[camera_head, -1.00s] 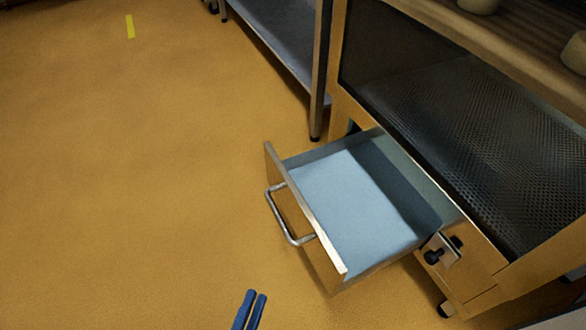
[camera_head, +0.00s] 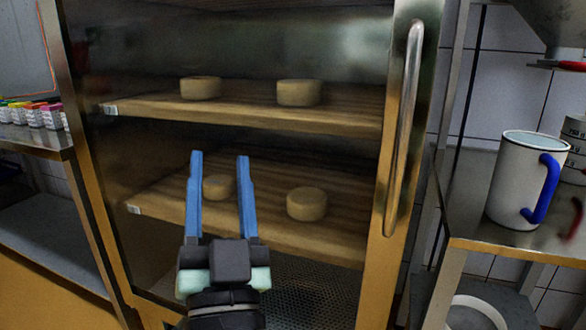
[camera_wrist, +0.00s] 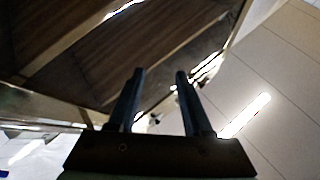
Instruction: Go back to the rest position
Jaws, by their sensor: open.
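My gripper (camera_head: 219,160) is open, with two blue fingers pointing up and nothing between them. In the head view it is in front of the glass-doored cabinet (camera_head: 410,130), over the lower shelf. In the wrist view the gripper (camera_wrist: 160,75) also shows open and empty, with wooden shelves (camera_wrist: 110,50) above and to the left. The drawer is out of the head view now.
Cheese wheels sit on the upper (camera_head: 240,100) and lower (camera_head: 270,232) wooden shelves. On the right, a white mug (camera_head: 515,180) with a blue handle stands on a metal table (camera_head: 480,232). Small coloured-top containers (camera_head: 45,116) stand on the left table.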

